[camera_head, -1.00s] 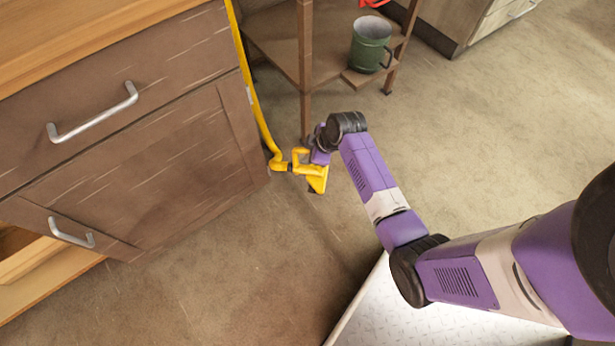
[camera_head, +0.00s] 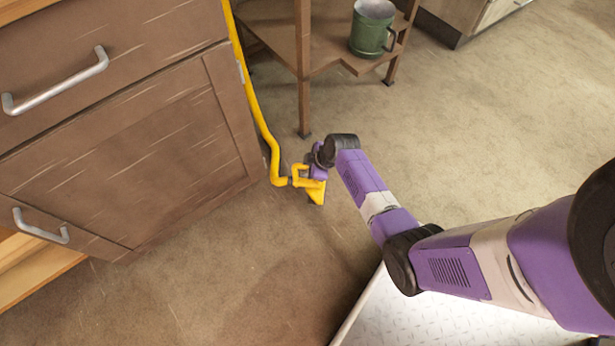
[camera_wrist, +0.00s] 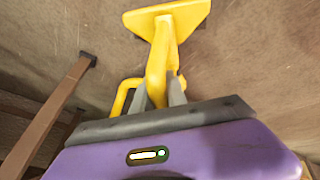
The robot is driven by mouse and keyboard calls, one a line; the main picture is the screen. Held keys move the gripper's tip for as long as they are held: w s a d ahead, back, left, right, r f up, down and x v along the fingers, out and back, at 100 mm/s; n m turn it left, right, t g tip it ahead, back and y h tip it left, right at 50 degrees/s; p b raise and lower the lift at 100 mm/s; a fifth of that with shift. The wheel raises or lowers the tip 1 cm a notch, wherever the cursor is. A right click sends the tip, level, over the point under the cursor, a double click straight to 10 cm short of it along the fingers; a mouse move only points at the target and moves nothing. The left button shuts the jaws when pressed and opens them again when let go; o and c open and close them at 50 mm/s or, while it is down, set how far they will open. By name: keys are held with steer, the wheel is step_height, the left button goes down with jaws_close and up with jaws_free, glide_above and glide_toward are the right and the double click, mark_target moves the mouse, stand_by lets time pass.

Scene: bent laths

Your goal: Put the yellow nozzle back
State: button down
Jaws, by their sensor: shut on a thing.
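The yellow nozzle (camera_head: 315,191) has a flat flared head and a looped handle. It is in my gripper (camera_head: 313,174), above the floor beside the brown cabinet. In the wrist view the nozzle (camera_wrist: 165,45) points away from my gripper (camera_wrist: 160,98), whose grey fingers are shut on its yellow neck. The yellow hose (camera_head: 262,125) runs from the nozzle up along the cabinet's right edge and out of the top of the head view. The hose's upper end and any holder for the nozzle are not in view.
A wooden shelf stand (camera_head: 303,95) with a green mug (camera_head: 371,30) is at the top. One stand leg (camera_wrist: 50,115) shows left in the wrist view.

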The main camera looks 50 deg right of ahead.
mark_target(315, 190)
steer(key=shift+f+b, duration=1.15)
steer(key=shift+f, duration=1.05)
steer(key=c, duration=1.3)
jaws_free()
